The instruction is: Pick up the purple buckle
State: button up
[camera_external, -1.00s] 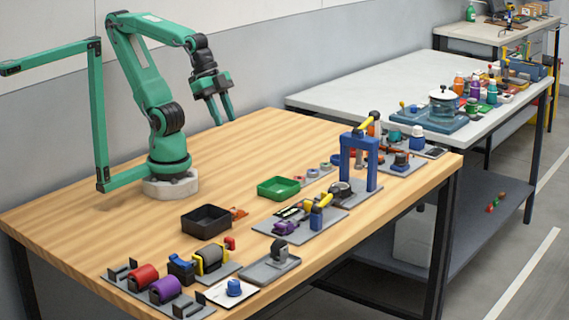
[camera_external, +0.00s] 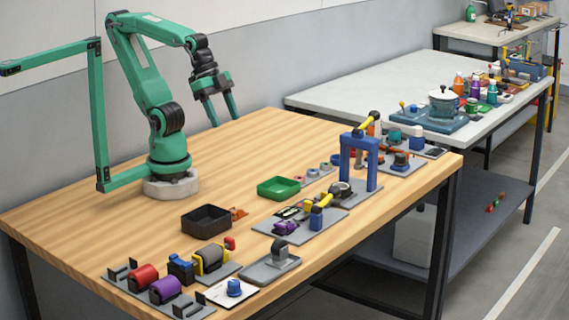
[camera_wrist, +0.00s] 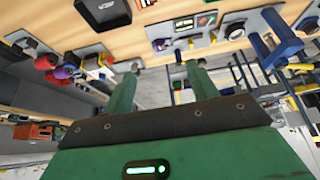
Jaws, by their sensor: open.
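The purple buckle (camera_external: 285,228) is a small purple piece on a grey plate (camera_external: 312,226), left of a blue block with a yellow handle. A small purple shape near the top of the wrist view (camera_wrist: 159,44) looks like the same buckle. My gripper (camera_external: 225,121) is open and empty, raised over the back of the wooden table, well away from the buckle. Its two green fingers also show in the wrist view (camera_wrist: 158,66).
A black bin (camera_external: 206,219) and a green tray (camera_external: 279,188) stand on the wooden table. A blue press frame (camera_external: 372,165) rises right of the buckle's plate. Red and purple rolls (camera_external: 165,290) sit at the front left.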

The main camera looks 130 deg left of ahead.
jog(key=w+n, duration=0.1)
jog(key=n+g, duration=0.6)
jog(key=n, duration=1.1)
send_over(284, 222)
jog(key=f, duration=1.4)
jog(key=shift+s+a+f, duration=0.2)
jog(key=shift+s+f, duration=0.15)
jog(key=shift+s, duration=0.05)
jog(key=shift+w+f, duration=0.15)
jog(key=shift+f, duration=0.2)
jog(key=shift+f, duration=1.3)
jog(key=shift+w+d+f, duration=0.15)
jog(key=shift+f, duration=2.45)
